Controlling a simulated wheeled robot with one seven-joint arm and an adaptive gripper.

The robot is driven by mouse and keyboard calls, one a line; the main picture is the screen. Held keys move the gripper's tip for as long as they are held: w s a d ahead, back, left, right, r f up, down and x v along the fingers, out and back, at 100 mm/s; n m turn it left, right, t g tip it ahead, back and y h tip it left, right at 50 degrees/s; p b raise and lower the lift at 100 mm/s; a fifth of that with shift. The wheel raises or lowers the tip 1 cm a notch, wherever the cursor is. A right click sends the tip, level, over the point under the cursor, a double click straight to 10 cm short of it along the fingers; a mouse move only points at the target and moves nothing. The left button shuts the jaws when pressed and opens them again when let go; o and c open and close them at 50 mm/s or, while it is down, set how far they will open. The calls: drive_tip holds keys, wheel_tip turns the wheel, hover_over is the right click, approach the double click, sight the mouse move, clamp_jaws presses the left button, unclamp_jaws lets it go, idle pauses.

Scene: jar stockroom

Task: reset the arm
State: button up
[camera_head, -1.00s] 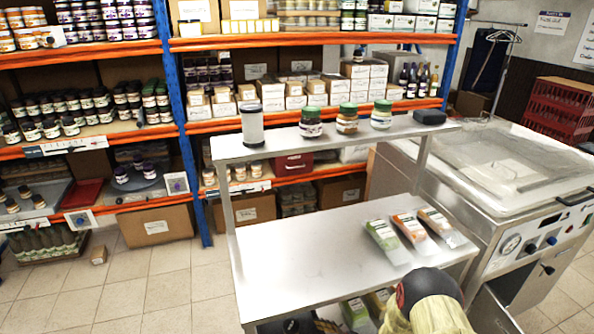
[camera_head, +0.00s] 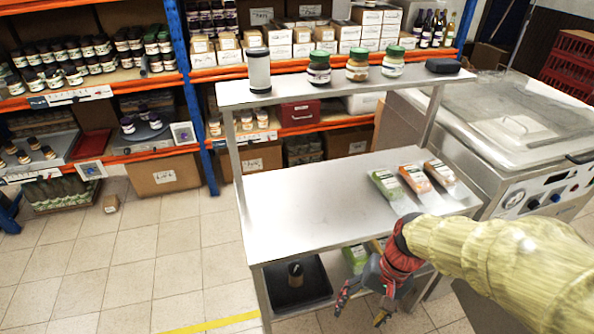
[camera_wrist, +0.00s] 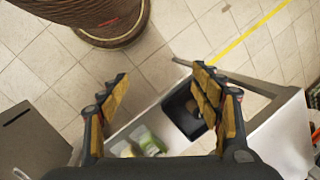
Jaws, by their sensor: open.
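My gripper (camera_head: 362,305) hangs at the lower right of the head view, in front of the steel shelf unit (camera_head: 300,200). Its fingers are spread and nothing is between them. In the wrist view my gripper (camera_wrist: 165,100) is also open and empty, with the tiled floor and the unit's lower level below it. My arm comes in from the right in a pale yellow cover.
The unit's top level holds several jars (camera_head: 357,64) and a dark case (camera_head: 443,66). Packets (camera_head: 414,178) lie on the middle level. A black tray (camera_head: 297,287) sits below. A steel machine (camera_head: 500,130) stands right.

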drive_tip(key=s+d+r+n+t+h, duration=0.1)
drive_tip(key=s+d+r+t, duration=0.1)
drive_tip(key=r, duration=0.7)
drive_tip(key=s+d+r+n+t+h, duration=0.2)
drive_tip(key=r+t, duration=0.2)
drive_tip(key=r, duration=0.5)
drive_tip(key=shift+t, duration=0.4)
